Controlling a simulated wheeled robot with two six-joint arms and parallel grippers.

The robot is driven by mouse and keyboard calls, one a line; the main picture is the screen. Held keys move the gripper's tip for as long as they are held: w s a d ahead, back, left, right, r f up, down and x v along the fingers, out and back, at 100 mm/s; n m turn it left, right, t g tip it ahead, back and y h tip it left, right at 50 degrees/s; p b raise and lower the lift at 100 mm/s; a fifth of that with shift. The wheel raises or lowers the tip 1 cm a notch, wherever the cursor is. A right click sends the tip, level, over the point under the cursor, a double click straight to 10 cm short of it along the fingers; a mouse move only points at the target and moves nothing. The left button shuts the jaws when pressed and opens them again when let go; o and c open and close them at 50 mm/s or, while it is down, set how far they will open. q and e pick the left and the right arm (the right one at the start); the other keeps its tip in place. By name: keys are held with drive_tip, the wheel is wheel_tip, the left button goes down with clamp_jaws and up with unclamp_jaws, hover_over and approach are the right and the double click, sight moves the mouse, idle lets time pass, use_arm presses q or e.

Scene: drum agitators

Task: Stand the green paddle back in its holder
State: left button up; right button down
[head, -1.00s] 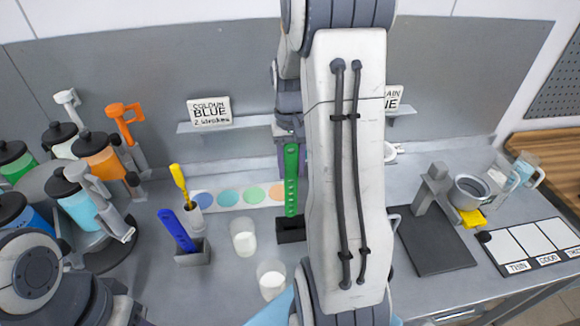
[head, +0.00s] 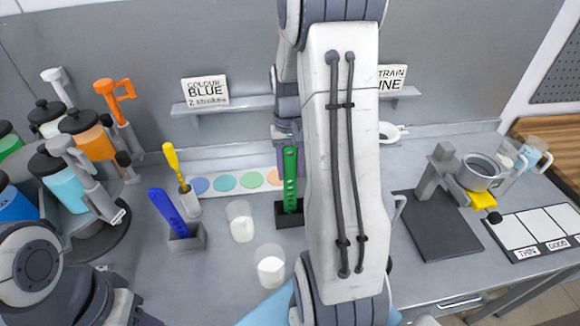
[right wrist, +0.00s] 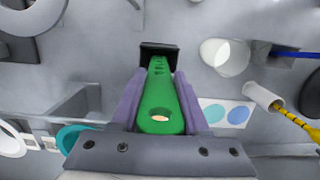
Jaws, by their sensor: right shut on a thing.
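The green paddle (head: 290,180) stands upright, its lower end at the black holder (head: 283,220) in the middle of the counter. The holder is partly hidden by my right arm. My right gripper (head: 287,137) is shut on the top of the paddle. In the right wrist view, the paddle (right wrist: 158,92) lies between the purple fingers of my right gripper (right wrist: 158,105), and its far end meets the black holder (right wrist: 158,49). How deep it sits is hard to see. My left gripper is out of view.
A blue paddle (head: 172,212) in a grey holder, a yellow-handled tool (head: 175,165) in a white cup, and two beakers (head: 240,222) (head: 270,266) stand left of the black holder. A colour strip (head: 225,182) lies behind. Bottles stand at the left.

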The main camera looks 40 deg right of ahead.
drive_tip(key=shift+f, duration=0.25)
drive_tip(key=shift+c, duration=1.6)
unclamp_jaws()
drive_tip(key=shift+r, duration=0.15)
wheel_tip(320, 180, up, 10)
drive_tip(key=w+b, duration=0.1)
drive_tip(key=shift+w+d+b, duration=0.15)
drive_tip(key=shift+d+b, duration=0.2)
